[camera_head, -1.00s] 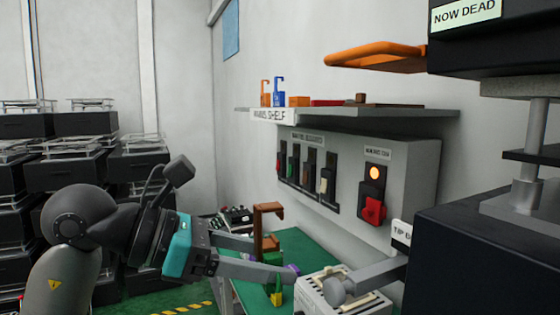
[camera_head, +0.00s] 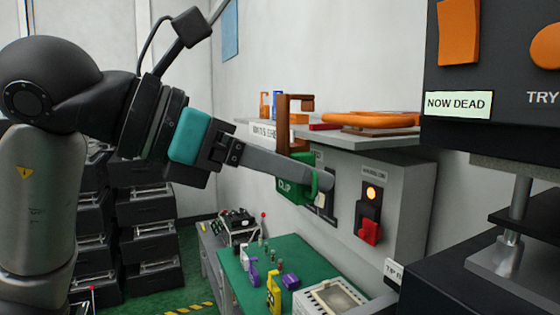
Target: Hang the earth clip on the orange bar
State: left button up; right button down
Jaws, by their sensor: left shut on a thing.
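My left gripper (camera_head: 318,178) is shut on the green earth clip (camera_head: 288,188), which bears the word CLIP. A brown hook (camera_head: 285,130) rises from the clip, its top arm pointing right. The clip is held in the air, upright. The far finger is mostly hidden. My right gripper is not in view.
A wall shelf (camera_head: 345,133) and a grey switch panel (camera_head: 400,205) with an orange lamp and red switch lie behind. The NOW DEAD box (camera_head: 455,135) stands at right. A green bench mat (camera_head: 238,268) holds small tools. Stacked black units (camera_head: 150,245) stand at left.

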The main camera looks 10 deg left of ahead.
pick_arm(q)
jog(key=r+x, duration=0.1)
jog(key=x, duration=0.5)
jog(key=shift+w+d+p, duration=0.25)
jog(key=shift+d+p, duration=0.1)
jog(key=shift+p, duration=0.05)
jog(key=shift+r, duration=0.15)
jog(key=o, duration=1.4)
jog(key=shift+o, duration=0.2)
